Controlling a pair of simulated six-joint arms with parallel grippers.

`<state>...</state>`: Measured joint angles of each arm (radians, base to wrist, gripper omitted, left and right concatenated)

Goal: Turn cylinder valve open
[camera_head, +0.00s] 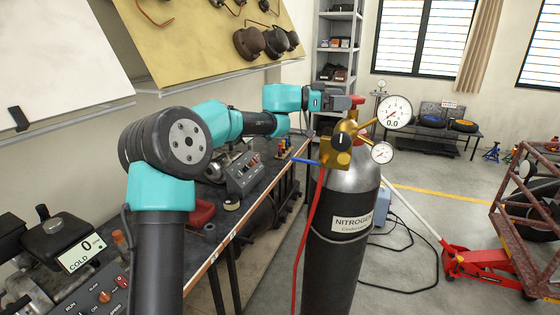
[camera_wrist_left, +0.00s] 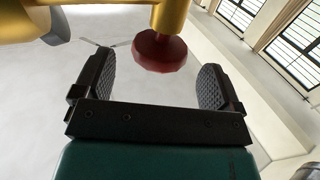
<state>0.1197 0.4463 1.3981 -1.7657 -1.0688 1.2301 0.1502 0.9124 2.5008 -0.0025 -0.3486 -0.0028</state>
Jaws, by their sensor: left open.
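A dark grey gas cylinder (camera_head: 340,225) labelled NITROGEN stands upright on the floor in the head view. A brass regulator (camera_head: 345,150) sits at its top. Its red valve knob (camera_head: 357,99) shows just above the brass, partly hidden by my gripper. My left gripper (camera_head: 344,102) reaches from the left to the top of the cylinder. In the left wrist view the red knob (camera_wrist_left: 158,52) hangs from a brass stem, between and slightly beyond the open fingers (camera_wrist_left: 155,80). A gap shows on each side of it. My right gripper is not in view.
Two round gauges, a large one (camera_head: 393,112) reading 0.0 and a small one (camera_head: 382,152), stick out right of the regulator. A red hose (camera_head: 309,235) hangs at its left. A workbench (camera_head: 225,240) with equipment runs along the left. A red floor jack (camera_head: 475,262) lies right.

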